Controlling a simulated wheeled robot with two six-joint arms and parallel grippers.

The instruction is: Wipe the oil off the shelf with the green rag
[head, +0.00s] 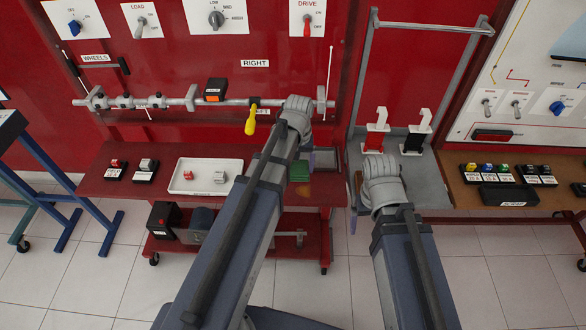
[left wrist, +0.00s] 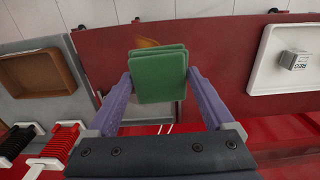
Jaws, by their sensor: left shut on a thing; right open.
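The green rag (left wrist: 158,76) is a folded pad held upright between the purple fingers of my left gripper (left wrist: 158,84). In the head view the rag (head: 299,171) shows partly behind my left arm, over the red shelf (head: 262,187). An orange-brown oil smear (left wrist: 147,42) shows on the shelf just beyond the rag in the left wrist view, partly hidden by it. Whether the rag touches the shelf is unclear. My right gripper (head: 353,220) is mostly hidden behind its own wrist, by the grey shelf; it is open, with a purple finger just showing.
A white tray (head: 180,187) with small blocks stands left on the red shelf. A brown tray (left wrist: 41,74) lies on the grey shelf. Red and black holders (head: 375,140) stand behind my right wrist. A rail with a yellow-handled tool (head: 251,122) runs above the red shelf.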

